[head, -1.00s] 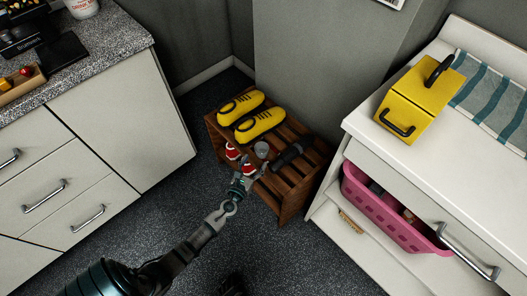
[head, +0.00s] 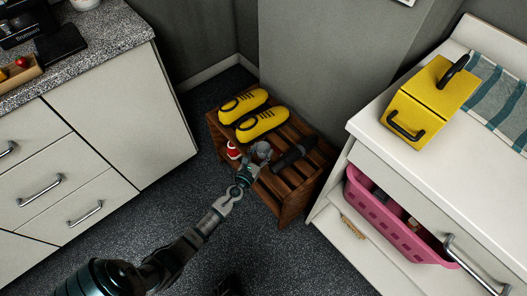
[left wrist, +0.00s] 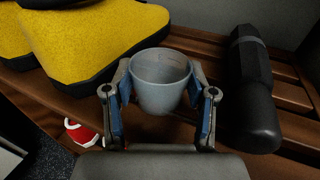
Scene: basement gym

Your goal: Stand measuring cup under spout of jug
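The measuring cup looks to be the small grey cup (left wrist: 160,85), upright on the wooden slatted rack. In the head view it is mostly hidden by my left gripper (head: 258,160). In the left wrist view the fingers of that gripper (left wrist: 160,100) stand on either side of the cup, with narrow gaps between the blue pads and its wall. The gripper looks open. I make out no clear jug spout; a yellow boxy container (head: 431,103) with black handles stands on the white cabinet at right. My right gripper is not in view.
Yellow shoes (head: 262,123) and a black cylinder (head: 294,154) flank the cup on the wooden rack (head: 290,205). A red and white item (head: 233,150) is close to the gripper. A pink basket (head: 385,222) sits in the white cabinet (head: 372,135).

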